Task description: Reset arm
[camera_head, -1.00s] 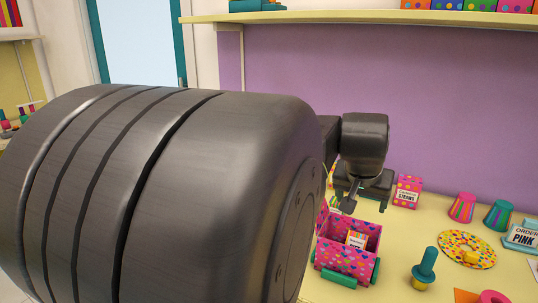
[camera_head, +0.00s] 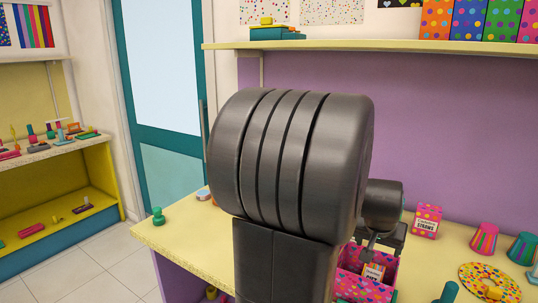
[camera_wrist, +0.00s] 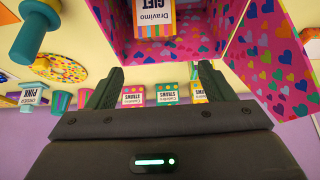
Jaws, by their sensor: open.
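My gripper (camera_wrist: 159,82) is open in the wrist view, with its two dark fingers apart and nothing between them. In the head view my gripper (camera_head: 374,246) is small and partly hidden behind my large dark arm link. It is over the back part of a pink heart-patterned box (camera_head: 350,284) that stands open on the counter. The box also shows in the wrist view (camera_wrist: 200,48), beyond the fingertips. A small orange and white gift packet (camera_head: 373,272) is in the box; it shows in the wrist view too (camera_wrist: 153,18).
A yellow counter (camera_head: 190,245) carries a straws box (camera_head: 427,220), striped cups (camera_head: 483,238), a dotted ring (camera_head: 490,281) and a teal-topped stamp (camera_head: 447,293). A shelf (camera_head: 400,45) runs above along the purple wall. Open floor (camera_head: 100,270) is at the left.

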